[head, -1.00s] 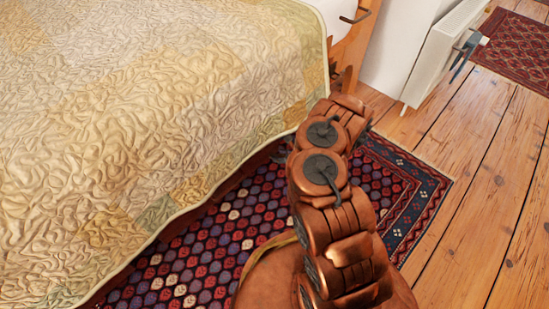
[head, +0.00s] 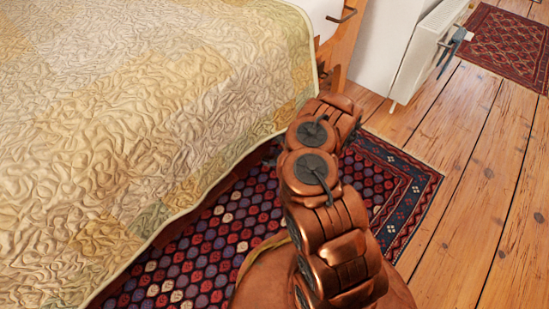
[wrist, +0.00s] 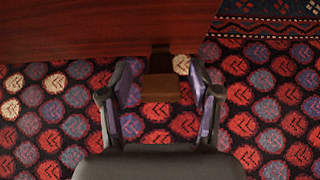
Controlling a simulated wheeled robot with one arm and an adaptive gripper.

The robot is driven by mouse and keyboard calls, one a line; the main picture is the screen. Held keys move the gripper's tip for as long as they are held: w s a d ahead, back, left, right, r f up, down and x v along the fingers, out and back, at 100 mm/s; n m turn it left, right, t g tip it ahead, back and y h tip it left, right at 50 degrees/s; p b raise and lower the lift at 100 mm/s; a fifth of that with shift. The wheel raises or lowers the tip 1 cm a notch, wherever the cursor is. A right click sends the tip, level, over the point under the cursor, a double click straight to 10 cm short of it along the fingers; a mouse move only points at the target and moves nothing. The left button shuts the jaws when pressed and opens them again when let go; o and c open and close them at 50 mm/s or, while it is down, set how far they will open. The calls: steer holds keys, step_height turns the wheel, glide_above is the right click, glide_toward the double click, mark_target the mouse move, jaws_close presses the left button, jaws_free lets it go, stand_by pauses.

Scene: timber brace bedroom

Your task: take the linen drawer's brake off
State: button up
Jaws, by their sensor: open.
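In the wrist view, a dark red-brown wooden panel (wrist: 80,28) spans the top left, probably the linen drawer's front or top. A small brown tab (wrist: 160,88) sticks out from its edge on a darker stem, and it looks like the brake. My gripper (wrist: 160,76) is open, with one finger on each side of the tab and visible gaps between. The tab's height relative to the fingers cannot be told. In the head view, my arm hides most of the gripper beside the bed, and neither drawer nor tab can be made out.
A bed with a quilted cover (head: 150,110) fills the left. A patterned rug (head: 405,190) lies under my arm, on plank flooring (head: 490,190). A white radiator (head: 425,50) stands at the back right, near a second rug (head: 508,45). The right-hand floor is clear.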

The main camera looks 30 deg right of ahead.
steer(key=v, duration=1.2)
stand_by(0.4)
